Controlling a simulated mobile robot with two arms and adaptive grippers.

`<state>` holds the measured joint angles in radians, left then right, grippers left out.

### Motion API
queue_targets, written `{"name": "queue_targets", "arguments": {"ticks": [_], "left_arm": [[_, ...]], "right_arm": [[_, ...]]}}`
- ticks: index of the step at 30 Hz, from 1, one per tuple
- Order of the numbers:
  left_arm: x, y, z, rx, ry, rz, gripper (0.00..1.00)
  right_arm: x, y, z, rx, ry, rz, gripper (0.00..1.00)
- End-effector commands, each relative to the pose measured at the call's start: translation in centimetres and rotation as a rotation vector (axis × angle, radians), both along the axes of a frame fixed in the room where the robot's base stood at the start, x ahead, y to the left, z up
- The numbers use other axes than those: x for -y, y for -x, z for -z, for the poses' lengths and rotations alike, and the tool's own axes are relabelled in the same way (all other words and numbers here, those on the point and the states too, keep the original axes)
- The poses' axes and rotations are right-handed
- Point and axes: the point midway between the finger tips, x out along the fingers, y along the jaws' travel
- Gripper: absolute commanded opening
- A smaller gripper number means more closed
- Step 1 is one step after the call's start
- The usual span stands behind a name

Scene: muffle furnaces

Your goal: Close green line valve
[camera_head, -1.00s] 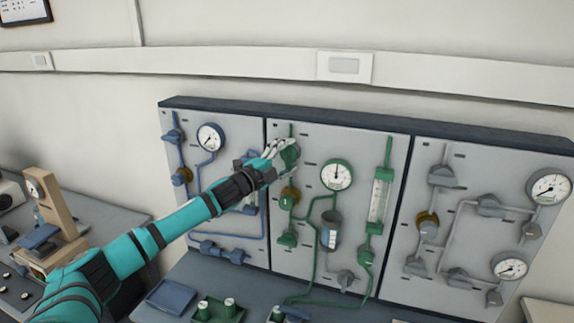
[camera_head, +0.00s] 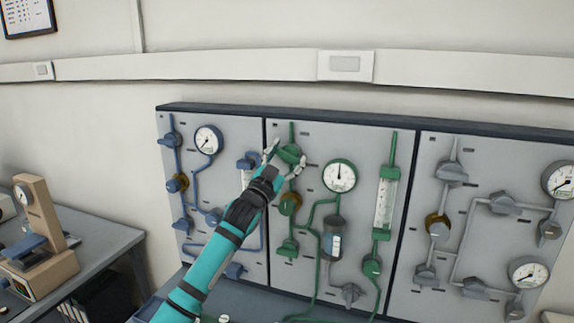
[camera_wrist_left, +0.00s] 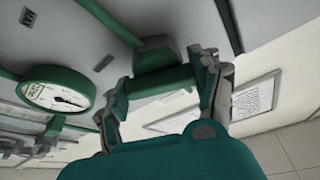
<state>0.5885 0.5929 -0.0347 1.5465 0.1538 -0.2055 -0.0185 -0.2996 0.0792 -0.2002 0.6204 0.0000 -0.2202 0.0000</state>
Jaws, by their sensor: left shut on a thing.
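The green panel's top valve (camera_head: 290,153) sits at the upper left of the middle panel, on a vertical green pipe. My left gripper (camera_head: 286,157) is at this valve, one finger on each side of it, pointing up. In the left wrist view, the green valve handle (camera_wrist_left: 160,82) lies between the two fingertips of my left gripper (camera_wrist_left: 170,72), and the gripper is shut on it. The green valve body (camera_wrist_left: 156,58) shows just behind the handle. My right gripper is not in view.
A green-rimmed gauge (camera_head: 339,175) is right of the valve, and it also shows in the left wrist view (camera_wrist_left: 56,92). Other green valves lie below. A blue panel (camera_head: 207,180) stands to the left and a grey one (camera_head: 470,220) to the right.

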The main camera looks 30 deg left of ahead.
Motion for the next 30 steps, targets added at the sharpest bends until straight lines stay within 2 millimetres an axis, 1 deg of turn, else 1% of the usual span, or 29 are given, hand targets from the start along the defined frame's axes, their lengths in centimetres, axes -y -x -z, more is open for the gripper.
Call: {"name": "queue_targets", "arguments": {"ticks": [1,9,13,21,30], "left_arm": [[0.2,-0.1,0.57,0.006,0.049,0.002,0.33],[0.18,-0.11,0.36,0.053,0.247,0.002,0.33],[0.14,-0.1,0.33,0.068,0.313,0.001,0.33],[0.12,-0.11,0.29,0.086,0.389,0.0,0.33],[0.07,-0.09,0.26,0.09,0.405,0.001,0.33]], "right_arm": [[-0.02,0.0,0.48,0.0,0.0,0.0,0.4],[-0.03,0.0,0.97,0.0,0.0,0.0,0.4],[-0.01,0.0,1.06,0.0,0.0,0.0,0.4],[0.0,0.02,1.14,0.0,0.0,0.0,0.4],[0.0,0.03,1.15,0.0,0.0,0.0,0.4]]}}
